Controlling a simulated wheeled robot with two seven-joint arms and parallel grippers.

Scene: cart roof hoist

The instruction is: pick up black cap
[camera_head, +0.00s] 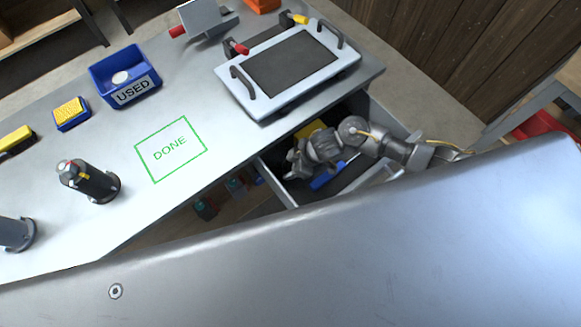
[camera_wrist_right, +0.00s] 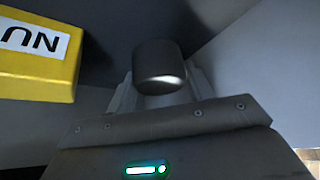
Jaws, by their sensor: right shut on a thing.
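The black cap (camera_wrist_right: 158,66) is a short dark cylinder in the right wrist view. It sits between the two fingers of my right gripper (camera_wrist_right: 160,88), which is shut on it. In the head view my right gripper (camera_head: 292,164) is inside the open drawer (camera_head: 273,181) under the workbench, and the cap cannot be made out there. My left gripper is not in view.
A yellow box (camera_wrist_right: 38,60) lies beside the cap in the drawer, with a blue item (camera_head: 327,178) nearby. The workbench (camera_head: 225,125) carries a framed tray (camera_head: 262,108), a blue USED bin (camera_head: 108,88) and a dark cylinder (camera_head: 93,183). A large grey panel (camera_head: 330,265) fills the foreground.

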